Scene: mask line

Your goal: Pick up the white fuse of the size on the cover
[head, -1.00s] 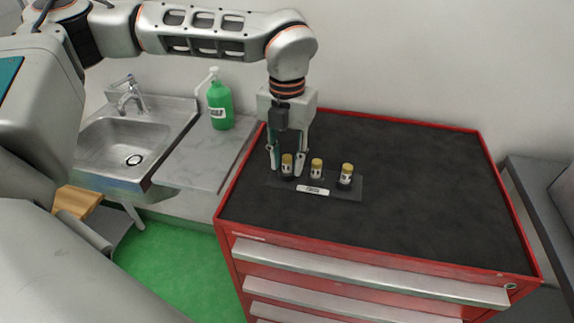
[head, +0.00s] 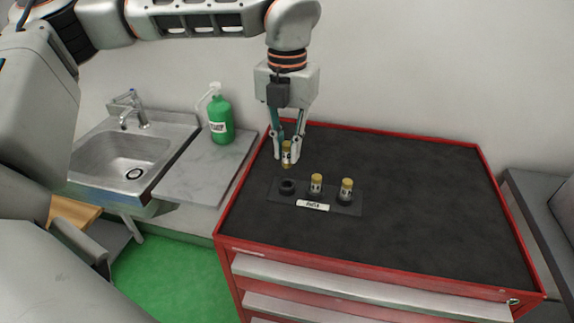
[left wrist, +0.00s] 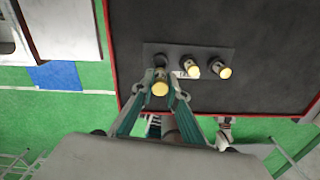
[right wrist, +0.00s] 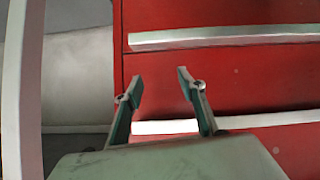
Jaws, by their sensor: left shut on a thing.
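My left gripper (head: 287,152) is shut on a white fuse (head: 287,157) with yellow-gold ends, upright and lifted above the dark rack. The held fuse also shows in the left wrist view (left wrist: 160,86) between the fingers. The rack (head: 349,209) has an empty leftmost socket (head: 287,187). A middle fuse (head: 316,185) and a right fuse (head: 346,190) stand upright in the other sockets. A white label (head: 313,206) lies at the rack's front edge; its print is too small to read. My right gripper (right wrist: 160,93) is open and empty in front of red drawers.
The rack lies on the black top (head: 420,200) of a red drawer cabinet (head: 262,264), with wide free room to its right. To the left stand a sink (head: 128,165) and a green pump bottle (head: 221,120). A wall is close behind.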

